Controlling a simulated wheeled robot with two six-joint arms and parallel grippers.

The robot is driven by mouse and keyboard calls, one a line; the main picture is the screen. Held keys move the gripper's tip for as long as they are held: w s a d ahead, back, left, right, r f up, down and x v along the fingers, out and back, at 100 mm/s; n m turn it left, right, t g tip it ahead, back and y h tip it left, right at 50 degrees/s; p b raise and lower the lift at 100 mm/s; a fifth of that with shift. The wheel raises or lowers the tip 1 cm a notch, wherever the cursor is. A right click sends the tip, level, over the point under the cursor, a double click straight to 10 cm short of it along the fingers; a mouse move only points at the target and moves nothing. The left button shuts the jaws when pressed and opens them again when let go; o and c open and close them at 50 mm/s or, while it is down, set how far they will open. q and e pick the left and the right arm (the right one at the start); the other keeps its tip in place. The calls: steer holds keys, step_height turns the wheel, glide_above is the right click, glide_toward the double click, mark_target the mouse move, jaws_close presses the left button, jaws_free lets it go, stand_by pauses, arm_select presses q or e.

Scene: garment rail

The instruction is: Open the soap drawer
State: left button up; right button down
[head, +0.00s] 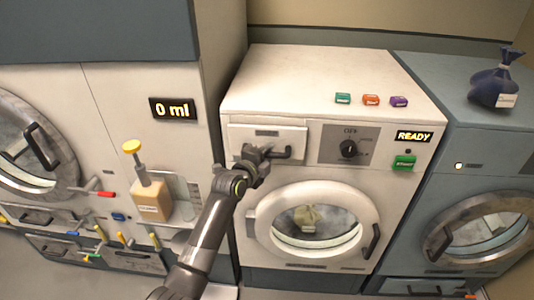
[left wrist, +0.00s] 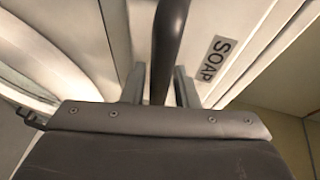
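The soap drawer (head: 245,132) is a white panel at the upper left of the white washer's front and looks closed, flush with the machine. Its dark bar handle (head: 285,153) shows just right of my left gripper (head: 254,157). In the left wrist view the dark bar (left wrist: 169,45) runs between the two fingers of the left gripper (left wrist: 160,88). The fingers stand close on either side of it; I cannot tell whether they press on it. A SOAP label (left wrist: 216,58) is beside the bar. My right gripper is in neither view.
The round washer door (head: 313,222) is below the drawer, with a dial (head: 348,148) and green button (head: 404,162) to the right. A soap dispenser with a bottle (head: 151,200) stands left. Small coloured boxes (head: 371,100) lie on the washer top.

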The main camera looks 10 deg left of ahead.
arm_select(q)
steer(key=shift+w, duration=0.15)
jaws_close()
steer(key=shift+f, duration=0.1)
